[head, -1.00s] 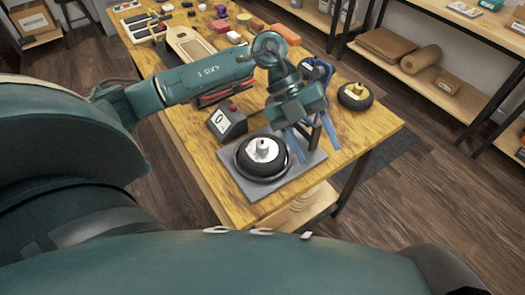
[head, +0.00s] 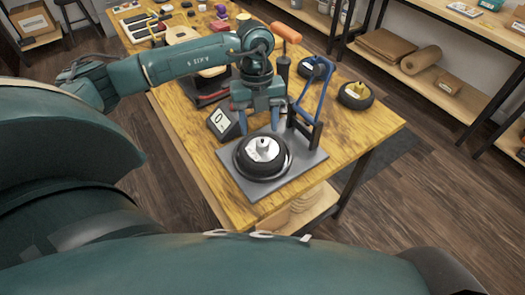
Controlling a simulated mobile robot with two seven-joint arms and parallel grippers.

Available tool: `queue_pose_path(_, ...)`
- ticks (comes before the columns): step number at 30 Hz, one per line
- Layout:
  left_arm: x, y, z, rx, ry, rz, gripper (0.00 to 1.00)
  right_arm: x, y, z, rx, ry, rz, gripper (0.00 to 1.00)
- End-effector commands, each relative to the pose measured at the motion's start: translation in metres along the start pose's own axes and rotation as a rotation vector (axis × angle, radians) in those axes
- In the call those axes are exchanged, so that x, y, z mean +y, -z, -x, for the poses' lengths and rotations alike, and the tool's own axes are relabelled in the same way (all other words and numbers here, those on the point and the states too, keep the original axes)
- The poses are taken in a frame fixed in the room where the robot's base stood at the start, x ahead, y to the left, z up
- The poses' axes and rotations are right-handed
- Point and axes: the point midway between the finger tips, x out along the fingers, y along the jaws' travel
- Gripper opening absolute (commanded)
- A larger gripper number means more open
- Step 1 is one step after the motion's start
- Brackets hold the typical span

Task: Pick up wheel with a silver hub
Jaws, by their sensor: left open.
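The wheel with a silver hub (head: 263,157) is a black wheel lying flat in a round dark holder on a grey plate (head: 238,185) near the front of the wooden table. Its silver hub faces up with a short stub in the middle. My left gripper (head: 258,121) points down just behind the wheel, above and apart from it. Its blue fingers are spread open and nothing shows between them. My right gripper is not in view.
A black post with a blue lever (head: 320,92) stands on the plate's right side. A dark box with a white dial (head: 223,122) sits at its left. A wheel with a gold hub (head: 356,95) and another dark wheel (head: 307,67) lie behind. An orange-handled tool (head: 285,32) stands farther back.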

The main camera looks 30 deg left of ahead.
Motion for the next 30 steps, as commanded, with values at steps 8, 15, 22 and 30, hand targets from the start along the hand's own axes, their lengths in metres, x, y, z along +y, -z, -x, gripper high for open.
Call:
queue_pose_path(8, -0.006, 0.004, -0.04, 0.003, -0.001, 0.0, 0.54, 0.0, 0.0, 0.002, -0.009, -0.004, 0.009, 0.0)
queue_pose_path(15, -0.006, 0.004, -0.046, 0.002, 0.002, -0.001, 0.54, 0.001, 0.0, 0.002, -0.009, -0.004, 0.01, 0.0)
queue_pose_path(22, -0.006, 0.004, -0.046, 0.002, 0.001, -0.001, 0.42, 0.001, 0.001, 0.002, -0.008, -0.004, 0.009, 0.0)
queue_pose_path(30, -0.006, 0.004, -0.046, 0.002, 0.001, -0.001, 0.2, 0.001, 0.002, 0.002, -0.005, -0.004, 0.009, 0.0)
